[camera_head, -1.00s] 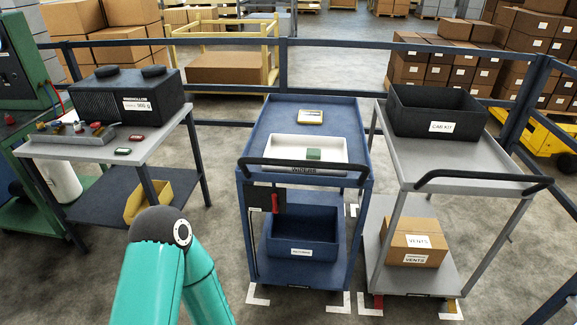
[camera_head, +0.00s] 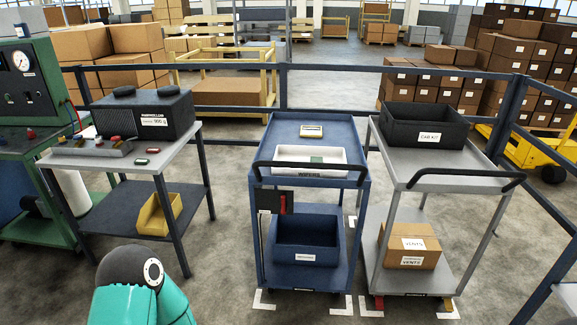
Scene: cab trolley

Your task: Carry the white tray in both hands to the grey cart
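The white tray (camera_head: 337,154) lies on the top shelf of the blue cart (camera_head: 287,128), near its handle, with a small green block (camera_head: 317,160) in it. The grey cart (camera_head: 398,160) stands just to the right of the blue cart. A black bin (camera_head: 424,124) labelled CAB KIT fills the far part of its top, and the near part is bare. One teal arm of mine shows at the bottom left, but neither gripper is in view.
A grey table (camera_head: 85,160) with a black box stands at the left. A cardboard box (camera_head: 410,246) and a blue bin (camera_head: 305,238) sit on the carts' lower shelves. A blue railing (camera_head: 350,68) runs behind. Free floor lies between the table and blue cart.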

